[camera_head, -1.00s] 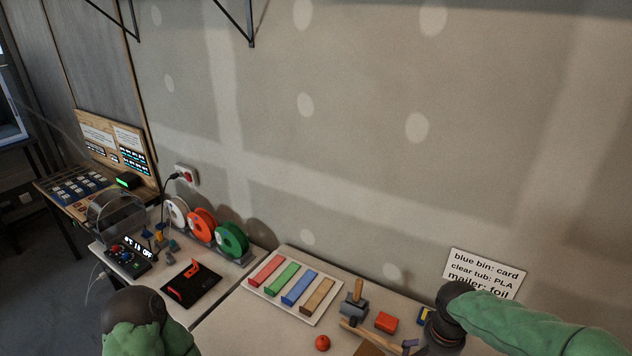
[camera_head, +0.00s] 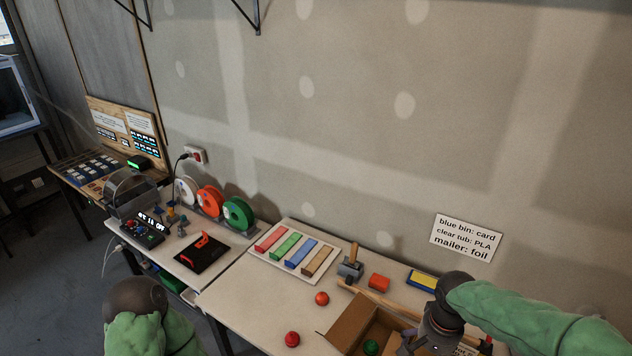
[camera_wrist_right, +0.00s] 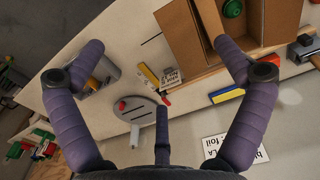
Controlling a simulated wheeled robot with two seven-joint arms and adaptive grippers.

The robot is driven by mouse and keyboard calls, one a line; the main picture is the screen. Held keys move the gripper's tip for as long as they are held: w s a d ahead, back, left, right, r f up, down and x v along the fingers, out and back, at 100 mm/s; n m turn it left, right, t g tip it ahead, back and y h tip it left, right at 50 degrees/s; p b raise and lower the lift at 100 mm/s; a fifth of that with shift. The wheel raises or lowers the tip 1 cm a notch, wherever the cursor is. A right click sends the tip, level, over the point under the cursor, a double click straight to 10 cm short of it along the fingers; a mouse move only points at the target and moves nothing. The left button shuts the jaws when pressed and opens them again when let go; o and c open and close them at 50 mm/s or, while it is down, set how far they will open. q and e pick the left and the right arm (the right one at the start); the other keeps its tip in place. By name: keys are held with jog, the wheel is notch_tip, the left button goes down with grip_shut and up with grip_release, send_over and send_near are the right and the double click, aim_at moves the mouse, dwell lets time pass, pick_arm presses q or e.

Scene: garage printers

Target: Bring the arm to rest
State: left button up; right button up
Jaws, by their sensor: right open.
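My right arm (camera_head: 530,312), in a green sleeve, reaches in from the right over the table in the head view. Its gripper points down beside the open cardboard box and is partly cut off by the lower edge. In the right wrist view my right gripper (camera_wrist_right: 158,46) has its two purple fingers spread wide, with nothing held between them. Below it lie a round grey disc (camera_wrist_right: 139,108) and a small yellow and white item (camera_wrist_right: 160,75). A green-sleeved part of my left arm (camera_head: 140,322) shows at lower left; its gripper is out of view.
The cardboard box (camera_head: 352,318) holds a green round object (camera_head: 371,347). Two red balls (camera_head: 322,298) (camera_head: 292,339), a white tray (camera_head: 262,252) of coloured bars, a hammer (camera_head: 351,266), a red block (camera_head: 379,282) and a yellow-blue block (camera_head: 422,280) are nearby. The printer table stands left.

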jog(key=s+a+f+n+y, duration=0.15)
jog(key=a+f, duration=0.25)
jog(key=f, duration=0.4)
jog(key=a+f+n+y, duration=0.15)
jog(key=a+f, duration=0.25)
jog(key=f, duration=0.5)
jog(key=s+a+f+y, duration=0.1)
jog(key=s+a+f, duration=0.2)
jog(key=s+f, duration=0.35)
jog(key=s+a+f, duration=0.3)
jog(key=s+f, duration=0.2)
jog(key=f, duration=0.2)
pick_arm(q)
notch_tip(320, 180, down, 18)
jog(key=b, duration=1.8)
pick_arm(e)
notch_tip(320, 180, down, 16)
jog(key=w+a+n, duration=0.1)
jog(key=w, duration=0.1)
jog(key=shift+w+a+f, duration=0.15)
jog(key=shift+a+f, duration=0.1)
jog(key=shift+a, duration=0.1)
jog(key=shift+r, duration=0.1)
